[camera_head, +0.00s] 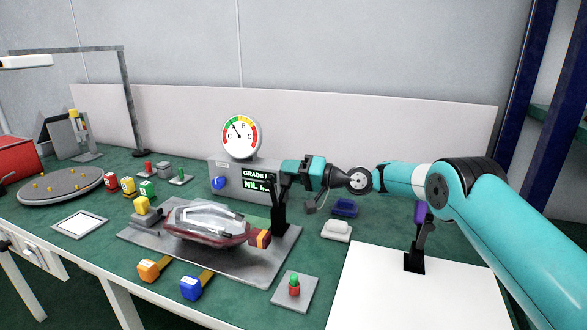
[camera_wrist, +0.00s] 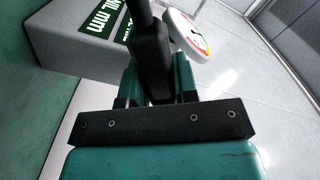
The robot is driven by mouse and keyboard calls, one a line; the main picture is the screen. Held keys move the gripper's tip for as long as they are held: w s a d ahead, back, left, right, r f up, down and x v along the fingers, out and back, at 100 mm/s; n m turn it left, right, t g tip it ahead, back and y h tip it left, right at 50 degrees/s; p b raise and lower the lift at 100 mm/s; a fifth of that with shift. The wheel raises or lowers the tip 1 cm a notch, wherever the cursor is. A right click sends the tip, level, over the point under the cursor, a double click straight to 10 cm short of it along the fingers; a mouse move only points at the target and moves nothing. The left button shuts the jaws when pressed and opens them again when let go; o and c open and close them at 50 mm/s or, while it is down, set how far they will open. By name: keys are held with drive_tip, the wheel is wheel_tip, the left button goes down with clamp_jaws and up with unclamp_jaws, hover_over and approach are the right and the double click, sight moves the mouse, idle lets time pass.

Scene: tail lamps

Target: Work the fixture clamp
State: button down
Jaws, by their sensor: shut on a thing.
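The fixture clamp (camera_head: 279,218) is black and stands at the right end of the grey fixture plate (camera_head: 222,262). Its lever points up. A clear and red tail lamp (camera_head: 206,222) lies on the plate, left of the clamp, with a red-and-yellow block (camera_head: 260,238) by its right end. My gripper (camera_head: 287,170) reaches in from the right and is shut on the top of the clamp lever. In the wrist view the dark lever (camera_wrist: 151,55) runs between the jaws of my gripper (camera_wrist: 155,88); their contact faces are partly hidden.
A grey gauge box (camera_head: 222,168) with a dial (camera_head: 241,136) stands close behind the gripper. A second black clamp (camera_head: 414,262) with a purple handle stands on a white board (camera_head: 375,295) at right. Orange (camera_head: 152,269) and blue (camera_head: 192,287) tools lie in front of the plate.

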drive_tip(key=shift+w+f+m, duration=0.1)
drive_tip(key=shift+m, duration=0.2)
idle(0.4)
drive_tip(key=c, duration=0.9)
unclamp_jaws()
drive_tip(key=shift+a+f, duration=0.1)
drive_tip(key=shift+a, duration=0.05)
wheel_tip(320, 180, up, 20)
drive_tip(key=shift+p, duration=0.65)
